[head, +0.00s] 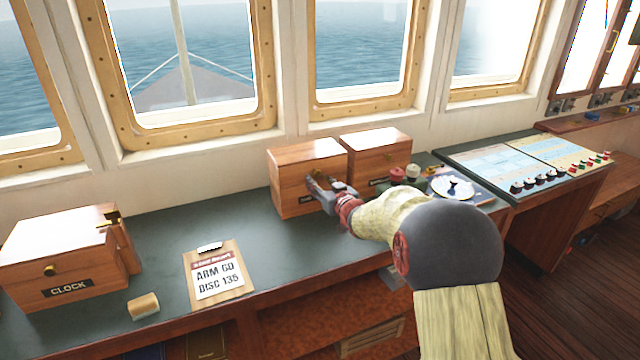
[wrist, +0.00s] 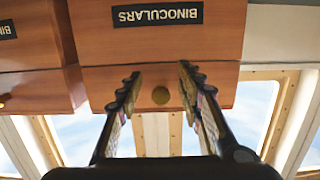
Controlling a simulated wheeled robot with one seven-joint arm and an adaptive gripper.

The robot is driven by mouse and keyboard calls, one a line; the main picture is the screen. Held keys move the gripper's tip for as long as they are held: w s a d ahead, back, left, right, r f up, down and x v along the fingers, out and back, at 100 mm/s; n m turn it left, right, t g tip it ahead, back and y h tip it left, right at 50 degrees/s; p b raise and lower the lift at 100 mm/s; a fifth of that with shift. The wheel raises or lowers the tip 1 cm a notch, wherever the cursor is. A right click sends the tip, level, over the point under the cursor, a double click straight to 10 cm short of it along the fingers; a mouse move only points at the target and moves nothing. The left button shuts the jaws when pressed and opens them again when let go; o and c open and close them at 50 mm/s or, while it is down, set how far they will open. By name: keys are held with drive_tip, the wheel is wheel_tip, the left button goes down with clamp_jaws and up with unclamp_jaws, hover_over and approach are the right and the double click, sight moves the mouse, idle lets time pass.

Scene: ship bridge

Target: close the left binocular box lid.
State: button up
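The left binocular box (head: 290,190) is a brown wooden box on the green counter, left of a similar box. Its lid (head: 307,150) looks down over the body; I cannot tell if a thin gap is left at the seam. My gripper (head: 314,183) is at its front face. In the wrist view, which is upside down, the box (wrist: 105,40) has a black BINOCULARS label (wrist: 158,14) and a round brass knob (wrist: 160,95) on the lid front. My gripper (wrist: 159,78) is open there, its fingers apart on either side of the knob, holding nothing.
The second binocular box (head: 378,150) stands close on the right. A clock box (head: 62,255), a clipboard (head: 215,275) and a small wooden block (head: 143,305) are on the left. Windows stand behind the counter.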

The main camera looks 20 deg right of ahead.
drive_tip(key=shift+r, duration=0.2)
drive_tip(key=s+r, duration=0.1)
drive_tip(key=s, duration=1.1)
drive_tip(key=shift+r, duration=0.2)
drive_tip(key=shift+r, duration=0.1)
drive_tip(key=s+a+r+m+g+h+p, duration=0.1)
drive_tip(key=s+a+r+g, duration=0.15)
drive_tip(key=s, duration=0.25)
drive_tip(key=s+a+r+g+h+p, duration=0.1)
drive_tip(key=s+a+r+h, duration=0.15)
drive_tip(key=s, duration=0.25)
drive_tip(key=s+a+f+g+y+p, duration=0.1)
drive_tip(key=s+a+g, duration=0.2)
drive_tip(key=s, duration=1.1)
drive_tip(key=s+a+f+n+g+y+p, duration=0.1)
drive_tip(key=s+a+g, duration=0.3)
drive_tip(key=s+a, duration=0.5)
drive_tip(key=s+y, duration=0.1)
drive_tip(key=s, duration=0.4)
